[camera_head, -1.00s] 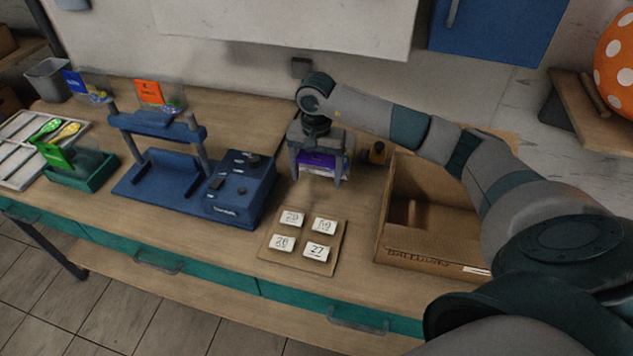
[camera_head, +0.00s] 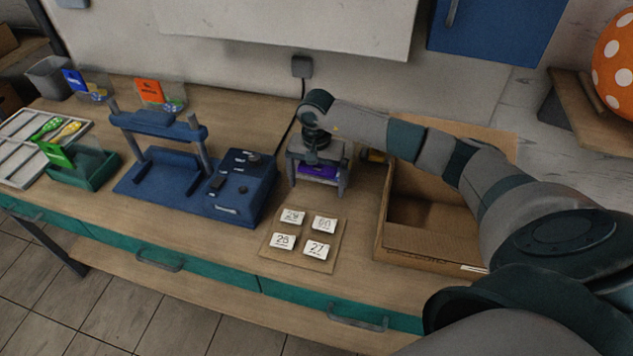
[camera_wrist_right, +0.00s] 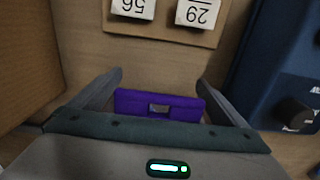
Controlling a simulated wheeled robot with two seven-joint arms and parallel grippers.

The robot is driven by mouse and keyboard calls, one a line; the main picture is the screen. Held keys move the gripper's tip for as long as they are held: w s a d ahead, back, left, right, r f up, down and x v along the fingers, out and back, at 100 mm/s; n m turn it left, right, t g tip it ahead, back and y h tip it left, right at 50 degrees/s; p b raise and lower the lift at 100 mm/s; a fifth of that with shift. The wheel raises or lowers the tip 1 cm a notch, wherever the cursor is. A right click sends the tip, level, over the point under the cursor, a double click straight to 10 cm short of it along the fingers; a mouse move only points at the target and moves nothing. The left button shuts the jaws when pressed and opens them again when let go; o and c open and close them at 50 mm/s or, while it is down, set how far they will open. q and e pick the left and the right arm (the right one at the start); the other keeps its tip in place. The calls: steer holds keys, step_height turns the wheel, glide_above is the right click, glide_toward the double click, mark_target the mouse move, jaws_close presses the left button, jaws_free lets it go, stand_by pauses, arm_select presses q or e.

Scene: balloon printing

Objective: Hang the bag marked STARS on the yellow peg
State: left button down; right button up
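My right gripper (camera_head: 317,188) hangs over the back of the bench, right of the blue press. Its fingers are spread wide on either side of a purple card (camera_head: 318,171). In the right wrist view the purple card (camera_wrist_right: 158,104), with a small slot, spans the gap between the fingers; I cannot tell whether they touch it. No lettering on it is readable, so I cannot tell which bag is marked STARS. My left gripper is out of view.
An open cardboard box (camera_head: 425,245) stands at right. A board (camera_head: 303,258) with several numbered tags lies in front. The blue press (camera_head: 160,180) stands left. Bags with blue (camera_head: 76,83), orange (camera_head: 148,93) and green (camera_head: 57,154) cards stand farther left.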

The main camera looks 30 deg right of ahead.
steer(key=shift+r, duration=0.2)
steer(key=shift+w+r, duration=0.1)
steer(key=shift+r, duration=0.3)
step_height(320, 180, up, 11)
steer(key=b, duration=0.4)
steer(key=shift+b, duration=0.4)
stand_by(0.4)
